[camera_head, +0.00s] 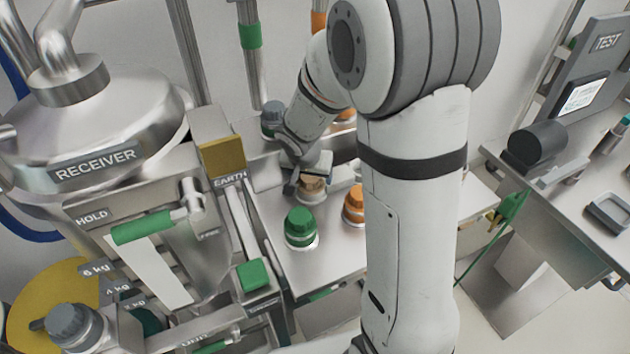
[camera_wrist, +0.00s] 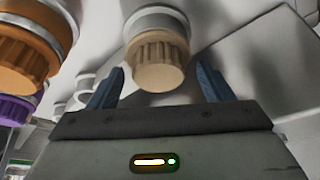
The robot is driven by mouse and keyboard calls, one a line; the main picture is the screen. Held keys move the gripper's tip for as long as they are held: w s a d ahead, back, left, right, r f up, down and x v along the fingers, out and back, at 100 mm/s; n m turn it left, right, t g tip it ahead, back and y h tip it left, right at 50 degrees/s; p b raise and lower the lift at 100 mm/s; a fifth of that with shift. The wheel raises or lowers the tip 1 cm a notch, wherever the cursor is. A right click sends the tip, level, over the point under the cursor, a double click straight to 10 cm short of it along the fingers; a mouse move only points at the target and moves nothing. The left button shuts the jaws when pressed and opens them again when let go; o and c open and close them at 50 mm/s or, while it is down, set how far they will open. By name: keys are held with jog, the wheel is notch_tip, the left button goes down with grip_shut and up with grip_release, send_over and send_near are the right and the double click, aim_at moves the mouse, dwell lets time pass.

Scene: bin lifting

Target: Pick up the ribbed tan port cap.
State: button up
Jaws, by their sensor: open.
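The ribbed tan port cap (camera_head: 312,186) sits on a port on the steel panel, partly hidden by my gripper in the head view. In the wrist view the tan cap (camera_wrist: 158,62) shows large, between and beyond the two dark blue fingers of my gripper (camera_wrist: 158,88). The fingers are spread wide, one on each side of the cap, with a gap to each. My gripper (camera_head: 303,172) is open and empty, close to the cap. I cannot tell how far the fingertips reach along the cap.
A green cap (camera_head: 299,225) and an orange cap (camera_head: 354,203) stand close by on the panel. In the wrist view an orange cap (camera_wrist: 30,58) is near the left finger, with a purple cap (camera_wrist: 18,107) below it. A steel receiver vessel (camera_head: 95,125) stands at left.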

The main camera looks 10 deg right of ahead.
jog(key=shift+c, duration=0.2)
jog(key=c, duration=1.2)
notch_tip(320, 180, up, 10)
jog(key=shift+s, duration=0.1)
